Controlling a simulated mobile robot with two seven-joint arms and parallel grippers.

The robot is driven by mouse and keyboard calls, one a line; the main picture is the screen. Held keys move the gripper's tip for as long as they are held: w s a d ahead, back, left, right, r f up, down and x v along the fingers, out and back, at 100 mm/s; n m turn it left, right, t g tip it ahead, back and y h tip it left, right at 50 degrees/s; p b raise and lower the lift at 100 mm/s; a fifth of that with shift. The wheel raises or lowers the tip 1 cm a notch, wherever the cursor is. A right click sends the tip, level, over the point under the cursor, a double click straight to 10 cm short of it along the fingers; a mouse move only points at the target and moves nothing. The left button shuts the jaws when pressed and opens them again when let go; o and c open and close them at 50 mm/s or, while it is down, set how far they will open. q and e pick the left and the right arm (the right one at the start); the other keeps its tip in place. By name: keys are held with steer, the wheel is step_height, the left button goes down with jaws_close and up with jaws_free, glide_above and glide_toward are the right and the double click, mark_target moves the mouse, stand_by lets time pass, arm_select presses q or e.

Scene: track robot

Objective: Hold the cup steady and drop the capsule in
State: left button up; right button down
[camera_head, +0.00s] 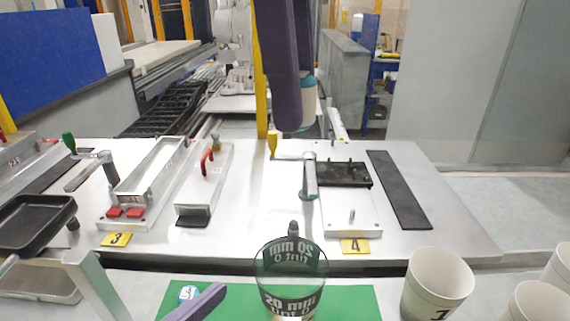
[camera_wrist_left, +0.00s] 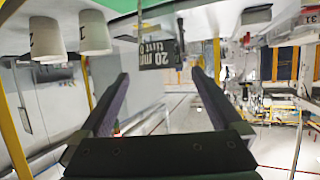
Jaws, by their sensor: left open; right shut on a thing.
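A clear cup (camera_head: 290,284) with dark "20 mm" lettering stands upright over the green mat (camera_head: 350,298). In the left wrist view the cup (camera_wrist_left: 158,54) is beyond my left fingertips. The rest of this gripper is hard to make out. My left gripper (camera_wrist_left: 155,85) is open, with nothing between its two purple fingers. A small pale round thing with dark marks (camera_head: 188,292) lies on the mat left of the cup. I cannot tell whether it is the capsule.
White cups (camera_head: 437,282) stand to the right of the mat. A black tray (camera_head: 38,222) is at the left. Behind the cup, a white table holds metal fixtures (camera_head: 150,180), a black block (camera_head: 343,174) and a dark strip (camera_head: 398,190). Yellow tags (camera_head: 355,246) mark its front edge.

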mark_target(301, 260)
arm_select(q)
steer(key=x, duration=0.9)
steer(key=shift+a+f, duration=0.1)
steer(key=shift+c, duration=0.2)
steer(key=c, duration=1.3)
steer(key=shift+o, duration=0.2)
arm_select(e)
steer(key=shift+f, duration=0.1)
step_height(301, 260, down, 8)
steer(key=n+t+y, duration=0.1)
steer(key=n, duration=1.7)
steer(key=shift+t, duration=0.4)
